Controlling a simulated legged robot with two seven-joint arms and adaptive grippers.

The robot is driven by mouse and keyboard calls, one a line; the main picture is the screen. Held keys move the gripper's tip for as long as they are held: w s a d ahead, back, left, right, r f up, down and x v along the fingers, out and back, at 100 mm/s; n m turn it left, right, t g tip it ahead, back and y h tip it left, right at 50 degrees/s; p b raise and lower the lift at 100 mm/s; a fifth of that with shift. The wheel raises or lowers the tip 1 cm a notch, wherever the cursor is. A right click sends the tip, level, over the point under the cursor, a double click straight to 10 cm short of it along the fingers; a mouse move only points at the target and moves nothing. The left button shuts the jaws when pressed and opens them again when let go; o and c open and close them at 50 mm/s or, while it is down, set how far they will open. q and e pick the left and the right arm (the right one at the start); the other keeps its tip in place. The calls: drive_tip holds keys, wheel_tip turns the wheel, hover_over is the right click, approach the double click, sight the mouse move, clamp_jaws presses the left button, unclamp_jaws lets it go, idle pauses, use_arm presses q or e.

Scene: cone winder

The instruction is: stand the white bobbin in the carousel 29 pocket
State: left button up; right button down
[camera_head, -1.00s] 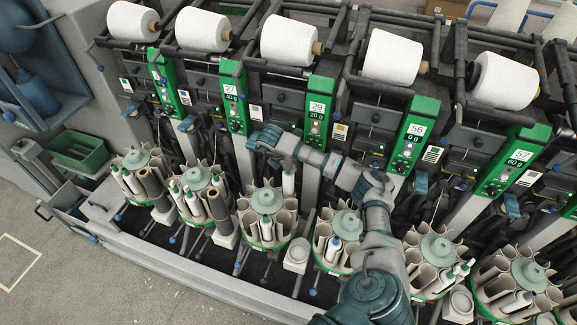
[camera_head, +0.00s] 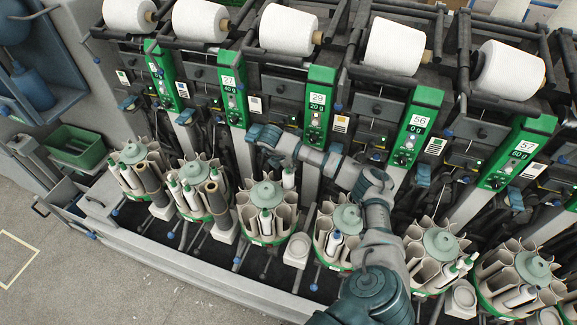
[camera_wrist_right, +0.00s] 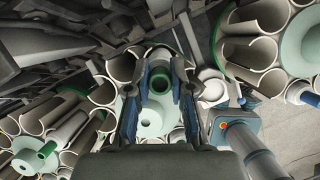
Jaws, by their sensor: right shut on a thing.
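The white bobbin (camera_head: 288,178) is upright below my right gripper (camera_head: 287,164), at the back right of the carousel under sign 29 (camera_head: 267,240). Its lower end is hidden behind the pocket walls, so it appears to be partly inside a pocket; how deep I cannot tell. In the right wrist view my right gripper (camera_wrist_right: 160,92) is shut around the bobbin's green top (camera_wrist_right: 160,80), with the carousel's pale green hub (camera_wrist_right: 150,117) close by. Another white bobbin (camera_head: 265,222) stands in a front pocket of this carousel. My left gripper is not in view.
Neighbouring carousels stand close on both sides, the left one (camera_head: 200,190) with brown and white bobbins, the right one (camera_head: 338,235) partly behind my right arm. A pale round holder (camera_head: 297,250) sits between carousels. Dark machine parts and the sign 29 panel (camera_head: 318,105) rise behind.

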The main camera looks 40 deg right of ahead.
drive_tip(key=shift+f+b, duration=1.3)
drive_tip(key=shift+f, duration=0.9)
drive_tip(key=shift+f+b, duration=0.6)
drive_tip(key=shift+f, duration=0.35)
drive_tip(key=c, duration=0.9)
unclamp_jaws()
drive_tip(key=shift+c, duration=0.2)
drive_tip(key=v, duration=1.2)
drive_tip(key=shift+w, duration=0.15)
